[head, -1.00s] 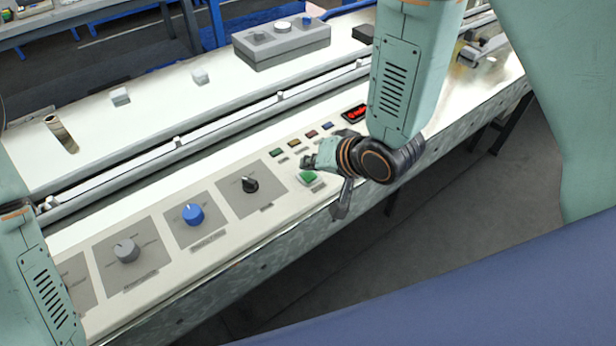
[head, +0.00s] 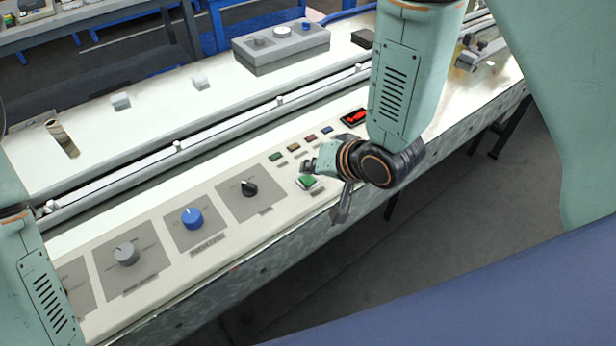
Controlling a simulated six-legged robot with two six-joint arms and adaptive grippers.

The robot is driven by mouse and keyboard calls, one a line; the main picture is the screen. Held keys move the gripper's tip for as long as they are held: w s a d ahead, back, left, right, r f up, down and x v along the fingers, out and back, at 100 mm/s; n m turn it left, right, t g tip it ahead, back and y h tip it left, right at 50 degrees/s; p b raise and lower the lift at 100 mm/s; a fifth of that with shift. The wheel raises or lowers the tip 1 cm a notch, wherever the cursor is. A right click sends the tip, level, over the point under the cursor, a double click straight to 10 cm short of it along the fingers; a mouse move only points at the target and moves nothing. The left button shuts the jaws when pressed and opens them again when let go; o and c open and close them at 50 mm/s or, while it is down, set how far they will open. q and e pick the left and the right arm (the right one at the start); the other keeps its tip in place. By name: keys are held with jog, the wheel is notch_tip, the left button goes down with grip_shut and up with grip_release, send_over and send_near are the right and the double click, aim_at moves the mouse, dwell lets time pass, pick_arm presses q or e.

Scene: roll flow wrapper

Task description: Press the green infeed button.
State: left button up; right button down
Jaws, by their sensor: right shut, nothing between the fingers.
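The green button (head: 307,182) sits in a pale square frame on the sloped control panel, near its front edge. Its label is too small to read. My right gripper (head: 338,218) is shut and empty. My left gripper is out of view; only part of my left arm shows at the left edge.
Left of the button are a black knob (head: 249,188), a blue knob (head: 192,218) and a grey knob (head: 126,254). A grey box (head: 281,46) stands on the far deck.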

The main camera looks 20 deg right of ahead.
jog(key=shift+w+f, duration=0.1)
jog(key=shift+f, duration=0.2)
jog(key=shift+f, duration=0.15)
dwell(0.4)
